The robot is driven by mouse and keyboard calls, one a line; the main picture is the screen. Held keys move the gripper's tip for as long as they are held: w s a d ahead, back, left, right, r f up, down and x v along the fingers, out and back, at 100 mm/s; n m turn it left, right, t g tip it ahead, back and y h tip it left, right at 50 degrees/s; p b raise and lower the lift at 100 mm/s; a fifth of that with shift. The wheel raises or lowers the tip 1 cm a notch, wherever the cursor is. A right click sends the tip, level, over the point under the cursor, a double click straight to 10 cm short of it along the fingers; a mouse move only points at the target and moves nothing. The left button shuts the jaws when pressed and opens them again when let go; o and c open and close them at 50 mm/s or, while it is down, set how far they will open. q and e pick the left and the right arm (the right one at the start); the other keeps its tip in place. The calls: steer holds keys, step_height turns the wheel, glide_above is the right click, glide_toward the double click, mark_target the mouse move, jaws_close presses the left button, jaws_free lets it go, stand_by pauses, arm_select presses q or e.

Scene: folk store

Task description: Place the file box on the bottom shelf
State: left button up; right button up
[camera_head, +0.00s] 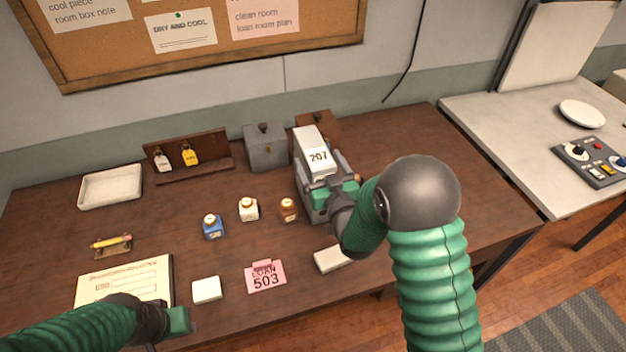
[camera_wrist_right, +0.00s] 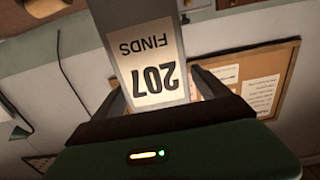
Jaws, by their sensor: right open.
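The file box (camera_head: 309,138) stands on the brown table toward the back, with a white label reading 207. In the right wrist view the box (camera_wrist_right: 107,42) appears upside down, its label reading 207 FINDS. My right gripper (camera_head: 325,178) is open, its fingers on either side of the box; in the wrist view the gripper (camera_wrist_right: 163,100) shows dark fingers flanking it. Contact is unclear. My left gripper (camera_head: 182,322) is low at the table's front left, by a cream form; its fingers are not clear. No shelf shows.
A grey box (camera_head: 266,148) and a brown box (camera_head: 328,125) stand close behind the file box. A light side table (camera_head: 500,150) is right; the brown table's right end is clear.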

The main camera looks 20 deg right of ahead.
steer(key=shift+w+a+r, duration=0.1)
steer(key=shift+w, duration=0.5)
steer(key=shift+w+a+r, duration=0.1)
steer(key=shift+w, duration=0.45)
steer(key=shift+w+d+f, duration=0.15)
steer(key=shift+d, duration=0.15)
steer(key=c, duration=0.6)
jaws_close()
steer(key=shift+r, duration=0.2)
